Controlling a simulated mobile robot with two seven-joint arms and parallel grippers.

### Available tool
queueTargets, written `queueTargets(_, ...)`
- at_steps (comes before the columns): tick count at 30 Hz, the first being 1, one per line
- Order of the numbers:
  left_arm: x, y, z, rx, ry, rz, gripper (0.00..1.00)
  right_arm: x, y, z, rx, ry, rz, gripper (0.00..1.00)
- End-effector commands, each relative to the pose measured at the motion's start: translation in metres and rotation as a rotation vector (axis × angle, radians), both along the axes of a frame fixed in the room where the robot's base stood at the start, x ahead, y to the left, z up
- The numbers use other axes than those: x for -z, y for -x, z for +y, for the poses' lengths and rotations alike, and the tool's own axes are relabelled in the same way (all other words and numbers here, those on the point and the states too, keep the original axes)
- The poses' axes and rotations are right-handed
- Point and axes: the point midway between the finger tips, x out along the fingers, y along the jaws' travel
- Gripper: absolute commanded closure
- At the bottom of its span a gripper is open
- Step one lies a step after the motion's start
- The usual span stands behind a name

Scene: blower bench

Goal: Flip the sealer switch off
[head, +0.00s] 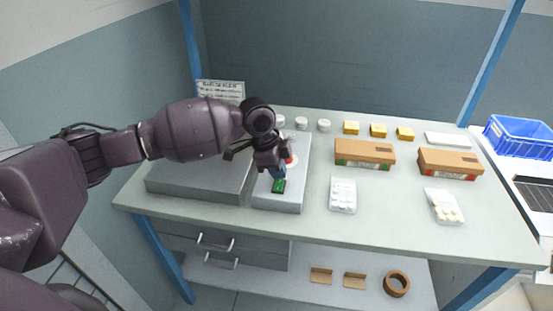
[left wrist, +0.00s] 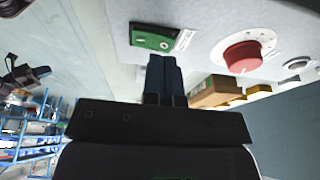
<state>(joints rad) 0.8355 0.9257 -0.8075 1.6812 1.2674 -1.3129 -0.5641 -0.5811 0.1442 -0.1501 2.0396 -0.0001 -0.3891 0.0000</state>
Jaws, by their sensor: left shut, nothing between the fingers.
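The sealer's grey control box (head: 291,195) stands on the bench beside a wider grey sealer body (head: 200,180). Its green rocker switch (head: 279,186) is on the top near the front; it also shows in the left wrist view (left wrist: 153,41). A red knob (left wrist: 243,56) sits on the same panel, partly hidden behind my gripper in the head view. My left gripper (head: 281,174) points down over the panel, shut and empty, its fingertips close to the switch. I cannot tell whether they touch it. My right gripper is not in view.
Brown boxes (head: 364,153), white blister packs (head: 342,195), yellow blocks (head: 378,131) and small white jars (head: 324,126) stand to the right on the bench. A sign (head: 221,91) stands behind the sealer. A blue crate (head: 518,139) is at far right.

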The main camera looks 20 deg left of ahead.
Motion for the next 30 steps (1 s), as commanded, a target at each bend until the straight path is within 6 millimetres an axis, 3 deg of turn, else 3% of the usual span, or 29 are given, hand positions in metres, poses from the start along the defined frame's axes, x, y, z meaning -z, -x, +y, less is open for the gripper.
queueTargets(6,0.011,-0.002,0.001,0.000,0.000,-0.001,1.00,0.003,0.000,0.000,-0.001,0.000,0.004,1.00)
queueTargets(30,0.017,-0.003,0.001,0.000,0.001,0.002,1.00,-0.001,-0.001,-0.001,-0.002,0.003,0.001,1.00)
